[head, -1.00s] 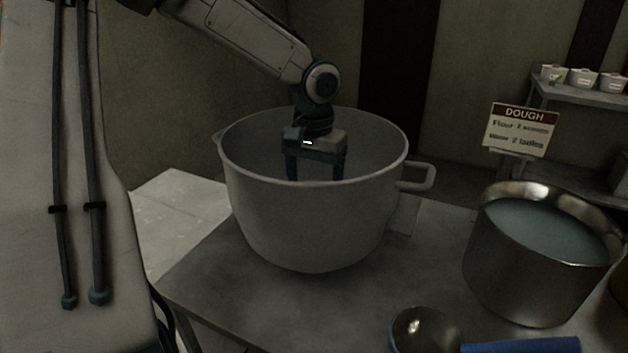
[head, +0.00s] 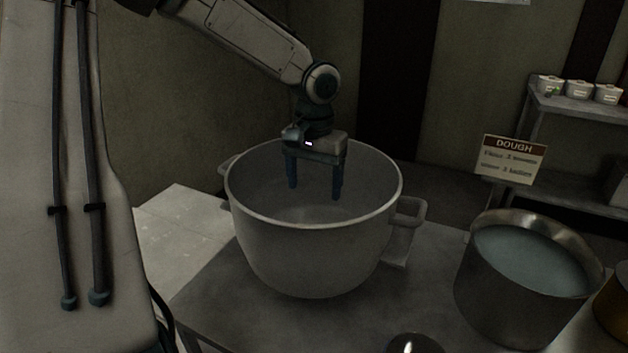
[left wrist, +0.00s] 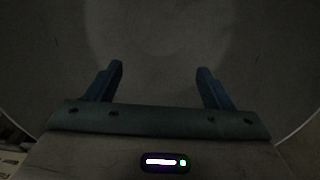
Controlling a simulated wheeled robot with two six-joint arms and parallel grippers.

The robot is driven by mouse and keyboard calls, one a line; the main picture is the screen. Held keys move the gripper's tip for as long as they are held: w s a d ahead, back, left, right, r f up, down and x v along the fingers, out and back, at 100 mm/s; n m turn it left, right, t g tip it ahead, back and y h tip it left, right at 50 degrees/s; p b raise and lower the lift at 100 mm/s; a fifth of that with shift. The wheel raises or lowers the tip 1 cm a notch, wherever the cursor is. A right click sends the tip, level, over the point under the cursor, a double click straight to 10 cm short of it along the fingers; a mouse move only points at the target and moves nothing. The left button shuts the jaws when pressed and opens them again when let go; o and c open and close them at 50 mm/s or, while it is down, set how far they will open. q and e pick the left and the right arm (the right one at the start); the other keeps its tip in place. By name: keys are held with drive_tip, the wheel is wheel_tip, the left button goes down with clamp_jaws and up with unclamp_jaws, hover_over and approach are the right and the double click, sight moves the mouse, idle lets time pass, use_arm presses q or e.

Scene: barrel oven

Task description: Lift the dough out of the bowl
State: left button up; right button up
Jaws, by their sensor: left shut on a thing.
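The large pale grey bowl (head: 310,255) stands on the metal table in the head view. My left gripper (head: 315,190) points down into the bowl, with its fingertips below the far rim. Its two blue fingers are set wide apart, shut on the dough, which is hard to tell from the grey bowl in this dim light. In the left wrist view the fingers (left wrist: 160,70) frame a dim, slightly lighter rounded area. The bowl's inside surrounds it. My right gripper is not in view.
A steel pot (head: 530,285) of pale liquid stands right of the bowl. A ladle (head: 415,344) shows at the bottom edge. A DOUGH sign (head: 511,160) and a shelf (head: 580,103) with small tubs are behind. The bowl has side handles (head: 408,212).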

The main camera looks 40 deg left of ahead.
sight(314, 167)
use_arm(q)
drive_tip(key=shift+r+p, duration=5.7)
drive_tip(key=shift+r, duration=0.35)
